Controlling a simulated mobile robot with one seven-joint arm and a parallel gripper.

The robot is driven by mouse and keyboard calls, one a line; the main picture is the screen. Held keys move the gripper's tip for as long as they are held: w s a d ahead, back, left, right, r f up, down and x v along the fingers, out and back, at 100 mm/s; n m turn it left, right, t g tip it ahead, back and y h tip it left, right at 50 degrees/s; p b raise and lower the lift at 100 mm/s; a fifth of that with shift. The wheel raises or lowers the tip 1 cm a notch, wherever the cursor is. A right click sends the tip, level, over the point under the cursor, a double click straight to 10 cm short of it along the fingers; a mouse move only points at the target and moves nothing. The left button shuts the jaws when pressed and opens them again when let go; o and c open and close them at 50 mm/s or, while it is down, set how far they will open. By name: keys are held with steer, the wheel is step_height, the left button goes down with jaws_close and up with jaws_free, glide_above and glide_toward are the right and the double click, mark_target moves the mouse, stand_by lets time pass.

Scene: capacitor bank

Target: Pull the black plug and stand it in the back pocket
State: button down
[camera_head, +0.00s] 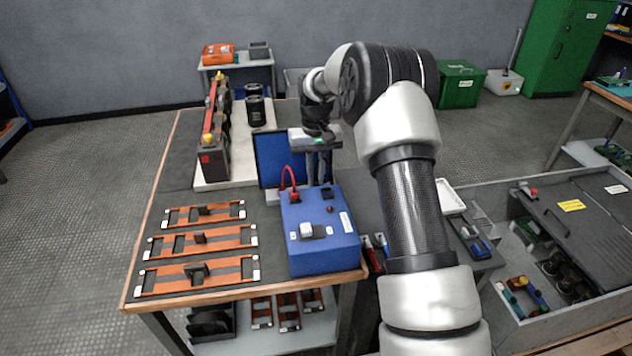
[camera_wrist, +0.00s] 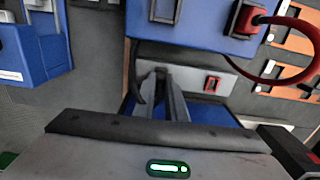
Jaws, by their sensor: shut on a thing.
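My gripper (camera_head: 318,182) points down just behind the blue box (camera_head: 318,255). In the wrist view its fingers (camera_wrist: 162,72) close together over a grey strip (camera_wrist: 195,68) behind the box. The black plug is mostly hidden between the fingers; a black cable (camera_wrist: 138,80) curves down beside them. The black socket (camera_wrist: 165,10) on the box top looks empty. A red-rimmed pocket (camera_wrist: 213,84) shows in the grey strip and appears empty. A pocket under the fingers is hidden. Whether the plug touches the strip cannot be told.
A red cable (camera_head: 283,178) loops from its plug on the box, close to my gripper. A blue panel (camera_head: 270,150) stands behind. Orange rails (camera_head: 205,240) lie to the left on the bench. A tall row of dark modules (camera_head: 215,160) stands at the back left.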

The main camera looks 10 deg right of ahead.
mark_target(316, 175)
steer(key=shift+r, duration=0.1)
steer(key=shift+r+p, duration=2.3)
steer(key=shift+r, duration=0.65)
steer(key=shift+r+p, duration=1)
steer(key=shift+r, duration=0.25)
steer(key=shift+s+f, duration=0.1)
steer(key=shift+s+d+b, duration=0.15)
steer(key=shift+s+b, duration=0.35)
steer(key=shift+s, duration=1.1)
steer(key=shift+s+d+b, duration=0.2)
steer(key=shift+s+b, duration=0.35)
steer(key=shift+s, duration=1)
steer(key=shift+s+d+b, duration=0.15)
steer(key=shift+s+b, duration=0.35)
steer(key=shift+s, duration=1.1)
steer(key=shift+f+b, duration=0.35)
steer(key=shift+f, duration=0.45)
